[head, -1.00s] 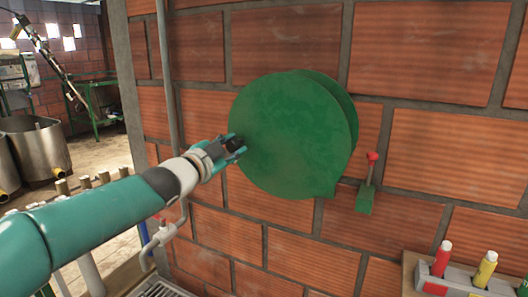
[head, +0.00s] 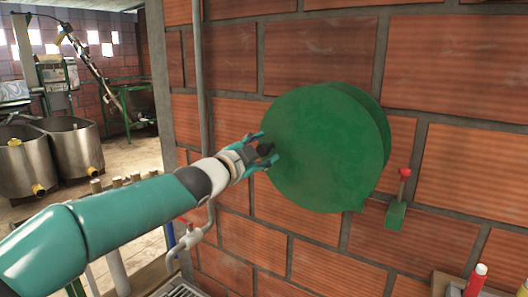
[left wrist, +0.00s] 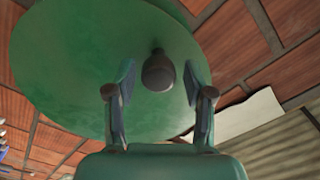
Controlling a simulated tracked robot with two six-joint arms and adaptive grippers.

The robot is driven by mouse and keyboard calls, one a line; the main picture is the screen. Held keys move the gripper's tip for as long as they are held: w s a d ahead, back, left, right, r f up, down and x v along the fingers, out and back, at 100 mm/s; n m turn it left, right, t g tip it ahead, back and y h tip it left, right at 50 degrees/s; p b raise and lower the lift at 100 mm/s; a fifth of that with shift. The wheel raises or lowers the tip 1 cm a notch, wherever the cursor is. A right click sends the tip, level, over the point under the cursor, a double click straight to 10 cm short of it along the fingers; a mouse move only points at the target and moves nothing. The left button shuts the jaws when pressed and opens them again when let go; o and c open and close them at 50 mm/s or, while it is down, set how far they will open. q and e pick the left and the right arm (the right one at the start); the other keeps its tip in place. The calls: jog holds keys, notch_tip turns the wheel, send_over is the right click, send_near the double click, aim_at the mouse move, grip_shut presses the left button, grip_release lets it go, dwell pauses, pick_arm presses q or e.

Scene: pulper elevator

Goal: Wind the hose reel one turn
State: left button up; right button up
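The hose reel (head: 325,150) is a round green drum with a flat front disc, mounted on the brick wall. Its dark handle knob (left wrist: 158,72) sticks out from the disc near its left edge in the head view. My left gripper (head: 264,150) is at this left edge. In the left wrist view its two fingers (left wrist: 160,88) are open, one on each side of the knob, with visible gaps between them and it. The disc fills much of that view. My right gripper is not in view.
A small green box with a red-knobbed lever (head: 399,200) is on the wall right of the reel. A vertical pipe (head: 201,80) and a red-handled tap (head: 185,232) are at the left. Marker-like bottles (head: 476,280) stand at lower right. Metal vats (head: 70,150) stand far left.

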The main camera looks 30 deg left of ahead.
pick_arm(q)
jog(key=shift+f, duration=0.1)
jog(key=s+a, duration=0.1)
jog(key=s, duration=1.1)
jog(key=shift+a, duration=0.15)
jog(key=shift+w, duration=0.1)
